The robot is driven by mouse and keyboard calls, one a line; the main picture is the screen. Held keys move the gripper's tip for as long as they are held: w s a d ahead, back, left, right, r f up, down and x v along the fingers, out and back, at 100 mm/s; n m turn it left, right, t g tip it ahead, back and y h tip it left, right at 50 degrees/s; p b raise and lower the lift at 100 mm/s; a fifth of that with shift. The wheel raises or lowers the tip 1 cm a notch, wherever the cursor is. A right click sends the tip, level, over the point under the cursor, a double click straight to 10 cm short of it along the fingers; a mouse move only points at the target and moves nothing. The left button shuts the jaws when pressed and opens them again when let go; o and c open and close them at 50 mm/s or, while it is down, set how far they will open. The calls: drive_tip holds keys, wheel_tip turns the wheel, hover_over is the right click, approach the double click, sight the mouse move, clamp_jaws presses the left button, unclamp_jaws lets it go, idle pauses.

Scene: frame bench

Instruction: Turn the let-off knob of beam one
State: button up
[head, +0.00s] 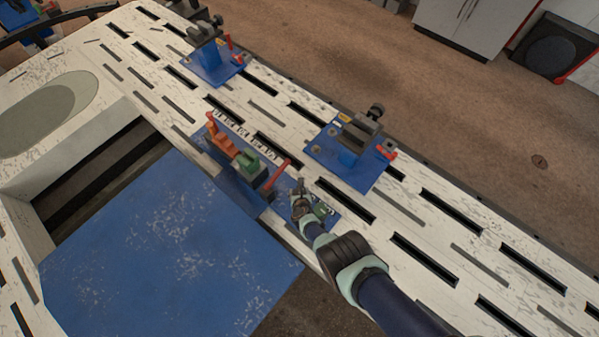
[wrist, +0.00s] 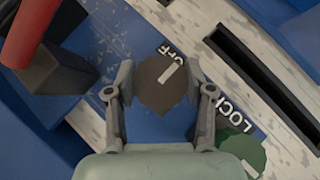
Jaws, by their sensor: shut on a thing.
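A dark grey-brown knob (wrist: 162,86) with a white pointer line sits on a blue plate (wrist: 150,128) in the wrist view. White lettering ending in "OFF" shows beside it, partly covered by the knob. My gripper (wrist: 163,78) has one finger on each side of the knob and is shut on it. A green knob (wrist: 238,150) with a white mark and the lettering "LOCK" sits to the lower right. In the head view my gripper (head: 300,190) is over the same small blue plate (head: 328,219), largely hiding the dark knob.
A blue fixture (head: 229,184) with orange and green parts and a red handle (head: 278,173) stands close left of my gripper. Blue vise-like fixtures stand behind (head: 347,158) and at the far left (head: 211,68). The slotted white bench (head: 440,235) is clear to the right.

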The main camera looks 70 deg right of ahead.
idle(0.5)
drive_tip(key=o, duration=1.2)
